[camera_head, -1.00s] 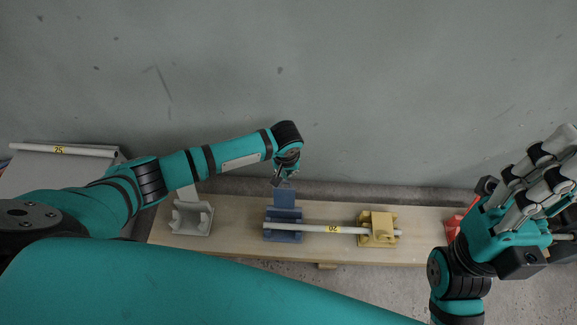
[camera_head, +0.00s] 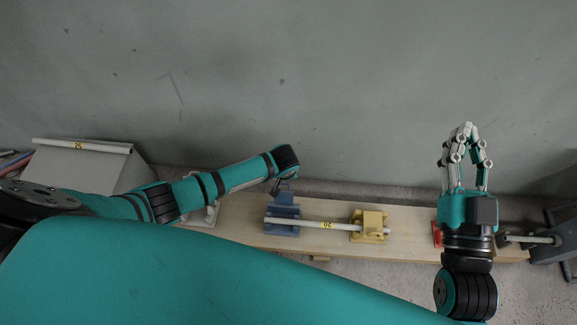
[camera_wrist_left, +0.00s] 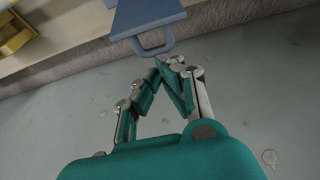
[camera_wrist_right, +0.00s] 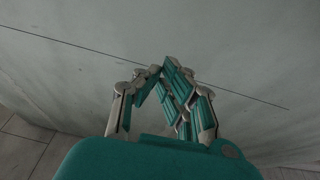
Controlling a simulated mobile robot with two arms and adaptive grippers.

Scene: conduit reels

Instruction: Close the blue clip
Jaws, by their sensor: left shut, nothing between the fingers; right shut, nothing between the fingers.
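The blue clip (camera_head: 281,229) sits on the wooden board, with a pale conduit (camera_head: 305,223) labelled 20 across its base. Its lid (camera_head: 284,199) stands open on the wall side; the lid with its loop handle also shows at the top of the left wrist view (camera_wrist_left: 148,14). My left gripper (camera_head: 283,187) is shut and empty, by the lid's handle end; its fingertips (camera_wrist_left: 168,62) appear just below the loop, and contact cannot be told. My right gripper (camera_head: 467,127) is shut and empty, pointing at the wall, well right of the clip.
A yellow clip (camera_head: 369,226) holds the conduit's right part. A grey clip, partly hidden by my left arm, and a red clip (camera_head: 437,234) share the board (camera_head: 408,221). A grey stand bears a conduit (camera_head: 82,146) labelled 25. A dark reel stand (camera_head: 553,245) is at right.

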